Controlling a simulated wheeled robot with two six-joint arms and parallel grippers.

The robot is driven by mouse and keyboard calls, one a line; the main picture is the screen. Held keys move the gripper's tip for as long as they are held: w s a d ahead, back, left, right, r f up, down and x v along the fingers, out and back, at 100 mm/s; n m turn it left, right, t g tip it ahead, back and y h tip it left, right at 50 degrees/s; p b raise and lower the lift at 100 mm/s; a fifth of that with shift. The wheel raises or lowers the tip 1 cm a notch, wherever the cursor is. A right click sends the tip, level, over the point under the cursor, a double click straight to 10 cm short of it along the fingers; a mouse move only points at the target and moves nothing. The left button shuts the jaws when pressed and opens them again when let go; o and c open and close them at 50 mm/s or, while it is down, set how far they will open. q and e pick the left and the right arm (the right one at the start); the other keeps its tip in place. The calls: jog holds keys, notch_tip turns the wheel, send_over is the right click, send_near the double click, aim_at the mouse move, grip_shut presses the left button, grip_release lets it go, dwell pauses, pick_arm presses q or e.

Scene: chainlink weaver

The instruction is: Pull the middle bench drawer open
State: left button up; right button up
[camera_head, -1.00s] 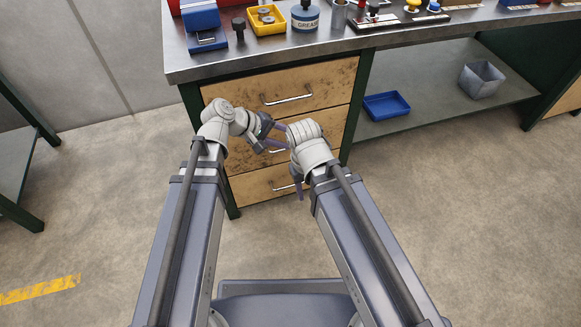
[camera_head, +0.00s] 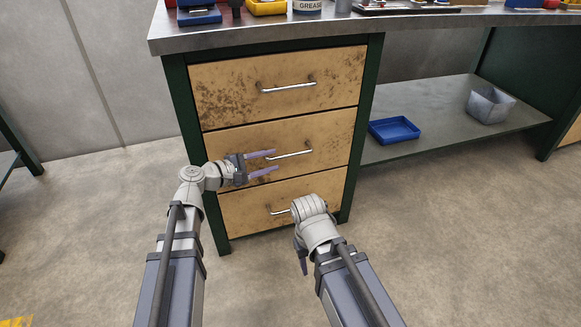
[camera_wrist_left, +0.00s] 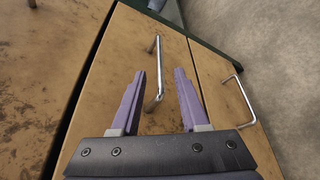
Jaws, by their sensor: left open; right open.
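The middle drawer (camera_head: 328,133) is a worn wooden front in a green bench frame, flush with the drawers above and below. Its silver bar handle (camera_head: 290,154) also shows in the left wrist view (camera_wrist_left: 155,62). My left gripper (camera_head: 275,161) is open in front of this drawer, with the handle's left end near its fingertips. In the left wrist view the left gripper (camera_wrist_left: 157,75) has the handle between its two purple fingers, with gaps on both sides. My right gripper (camera_head: 303,262) points down in front of the bottom drawer, apart from it; its fingers are partly hidden.
The top drawer (camera_head: 225,95) and bottom drawer (camera_head: 250,210) look closed, each with a bar handle. The metal worktop (camera_head: 240,35) overhangs above. A blue tray (camera_head: 394,131) and grey bin (camera_head: 490,105) sit on the shelf (camera_head: 440,130) at right. The floor (camera_head: 450,240) is clear.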

aim_at(285, 157)
pick_arm(q)
jog(key=shift+b+x, duration=0.8)
jog(key=shift+x, duration=3.15)
grip_shut()
